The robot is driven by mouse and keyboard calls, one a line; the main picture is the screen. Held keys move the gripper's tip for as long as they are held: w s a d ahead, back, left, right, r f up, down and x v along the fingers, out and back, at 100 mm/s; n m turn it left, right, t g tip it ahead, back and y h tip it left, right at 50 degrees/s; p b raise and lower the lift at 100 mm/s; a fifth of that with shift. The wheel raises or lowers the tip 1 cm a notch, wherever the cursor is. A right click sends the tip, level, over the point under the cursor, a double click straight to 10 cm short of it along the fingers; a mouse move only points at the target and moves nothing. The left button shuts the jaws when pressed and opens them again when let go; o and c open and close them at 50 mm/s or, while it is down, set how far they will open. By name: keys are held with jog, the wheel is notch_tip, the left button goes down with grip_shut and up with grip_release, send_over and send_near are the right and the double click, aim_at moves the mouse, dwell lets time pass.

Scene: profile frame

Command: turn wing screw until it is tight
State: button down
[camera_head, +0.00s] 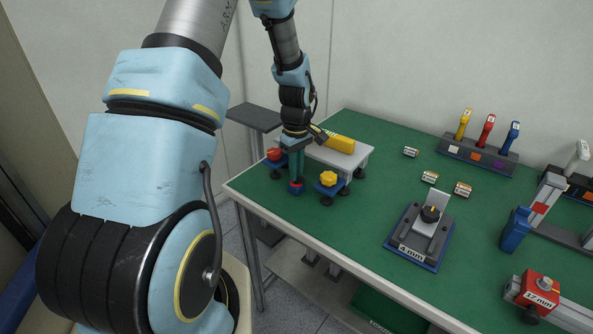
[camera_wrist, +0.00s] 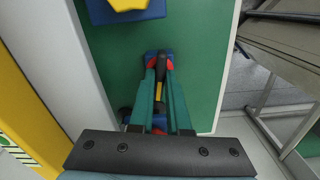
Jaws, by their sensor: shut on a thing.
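My gripper (camera_head: 296,187) points down at the near left corner of the green table, between a red knob and a yellow knob. A blue base (camera_wrist: 157,53) shows just past the fingertips.
The yellow knob (camera_head: 328,178) on its blue block stands close right of my gripper; the red knob (camera_head: 274,154) is close left. A pale raised plate (camera_head: 352,158) with a yellow block (camera_head: 338,143) stands behind. The grey 4 mm fixture (camera_head: 411,243) is farther right.

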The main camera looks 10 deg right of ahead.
jog(key=m, duration=0.4)
jog(key=shift+b, duration=0.35)
jog(key=m, duration=0.3)
jog(key=shift+m, duration=0.4)
jog(key=m, duration=0.3)
jog(key=shift+m, duration=2.2)
jog(key=c, duration=0.9)
grip_release()
